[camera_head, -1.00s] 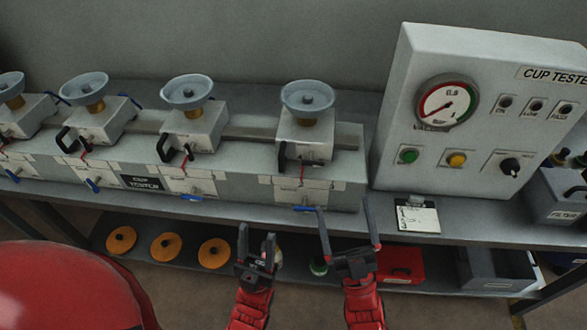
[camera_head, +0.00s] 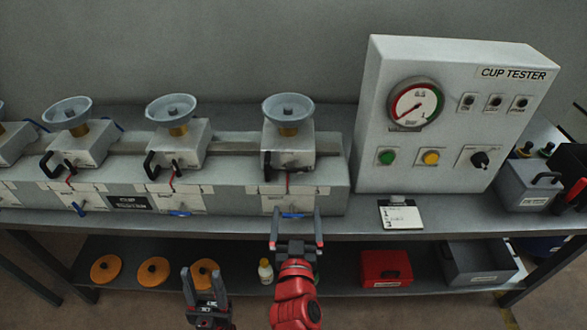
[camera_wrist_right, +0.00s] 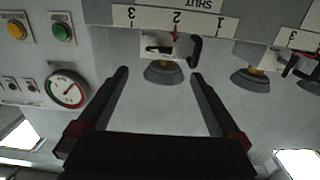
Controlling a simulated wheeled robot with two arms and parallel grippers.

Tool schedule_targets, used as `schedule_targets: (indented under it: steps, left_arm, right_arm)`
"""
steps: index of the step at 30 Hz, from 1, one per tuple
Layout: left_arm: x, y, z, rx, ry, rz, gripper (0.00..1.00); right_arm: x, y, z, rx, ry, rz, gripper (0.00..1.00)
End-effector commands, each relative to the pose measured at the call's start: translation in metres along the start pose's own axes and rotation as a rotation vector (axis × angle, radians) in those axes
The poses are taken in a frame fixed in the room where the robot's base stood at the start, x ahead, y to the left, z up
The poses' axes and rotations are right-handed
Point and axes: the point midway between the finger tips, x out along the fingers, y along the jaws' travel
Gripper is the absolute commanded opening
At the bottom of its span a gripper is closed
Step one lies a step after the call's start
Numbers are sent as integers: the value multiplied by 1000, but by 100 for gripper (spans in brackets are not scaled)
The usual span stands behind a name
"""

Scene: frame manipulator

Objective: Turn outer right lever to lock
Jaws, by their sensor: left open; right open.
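The rightmost cup station (camera_head: 290,150) has a grey dish on top, a black looped handle (camera_head: 267,167) at its front left and a thin red pointer (camera_head: 287,182). A blue lever (camera_head: 292,214) sits low on its front. My right gripper (camera_head: 296,222) is open and empty, its fingers pointing at the bench front around the blue lever's position; contact cannot be told. The right wrist view shows, upside down, the open fingers (camera_wrist_right: 159,82), a black handle (camera_wrist_right: 195,50) and a red pointer near "2" on a scale. My left gripper (camera_head: 202,273) is open and empty, lower left.
More cup stations stand to the left, each with black handle and blue lever. The lower shelf holds orange discs (camera_head: 153,271), a small bottle (camera_head: 265,270) and a red box (camera_head: 386,267).

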Motion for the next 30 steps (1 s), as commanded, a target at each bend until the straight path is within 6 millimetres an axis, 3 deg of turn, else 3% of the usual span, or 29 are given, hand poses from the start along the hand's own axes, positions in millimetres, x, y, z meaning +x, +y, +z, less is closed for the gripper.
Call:
schedule_targets:
  steps: [5, 18, 24, 30]
  left_arm:
    - [22, -1, -4, 0, 0, 0, 50]
    - [48, -2, -8, 0, 0, 0, 50]
    - [50, -2, -8, 0, 0, 0, 50]
    - [50, -2, -9, 0, 0, 0, 50]
  right_arm:
    - [41, 3, -8, 0, 2, 7, 100]
    - [127, 1, -4, -1, 1, 0, 100]
    - [147, 0, -1, -1, 1, -1, 100]
    - [152, 0, -1, 0, 1, 0, 100]
